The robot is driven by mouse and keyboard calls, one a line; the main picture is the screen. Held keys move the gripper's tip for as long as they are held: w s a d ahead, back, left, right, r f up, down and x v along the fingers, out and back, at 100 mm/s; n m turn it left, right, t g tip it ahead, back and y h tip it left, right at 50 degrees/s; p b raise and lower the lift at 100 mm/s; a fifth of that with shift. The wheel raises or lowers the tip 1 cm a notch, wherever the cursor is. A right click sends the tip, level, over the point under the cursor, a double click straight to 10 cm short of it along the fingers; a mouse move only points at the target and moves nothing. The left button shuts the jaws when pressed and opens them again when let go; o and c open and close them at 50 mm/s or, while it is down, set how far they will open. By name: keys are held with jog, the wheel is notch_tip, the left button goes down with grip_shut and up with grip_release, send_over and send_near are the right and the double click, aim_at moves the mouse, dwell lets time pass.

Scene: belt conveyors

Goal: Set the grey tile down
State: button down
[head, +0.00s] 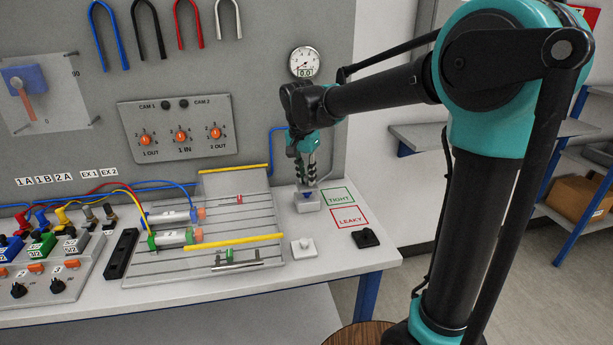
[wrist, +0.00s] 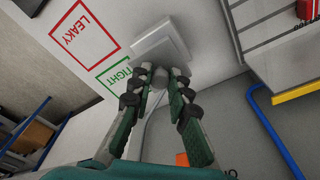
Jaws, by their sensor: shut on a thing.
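My gripper (head: 307,178) points down at the back right of the bench, just left of the TIGHT square (head: 339,196). In the wrist view its fingers (wrist: 159,76) are closed around a small grey knob. The knob appears to belong to the pale grey tile (wrist: 165,46) beyond the fingertips.
The red LEAKY square (head: 349,218) lies in front of TIGHT. A white knobbed piece (head: 303,248) and a black one (head: 366,238) stand near the front edge. A slotted rack with yellow bars (head: 233,242) is at left.

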aim_at(303, 187)
jog(key=c, duration=1.4)
grip_release()
jog(key=shift+f, duration=0.1)
jog(key=shift+c, duration=0.2)
notch_tip(303, 187, up, 12)
jog(key=s, duration=0.1)
jog(key=shift+s+a, duration=0.3)
jog(key=shift+a, duration=0.15)
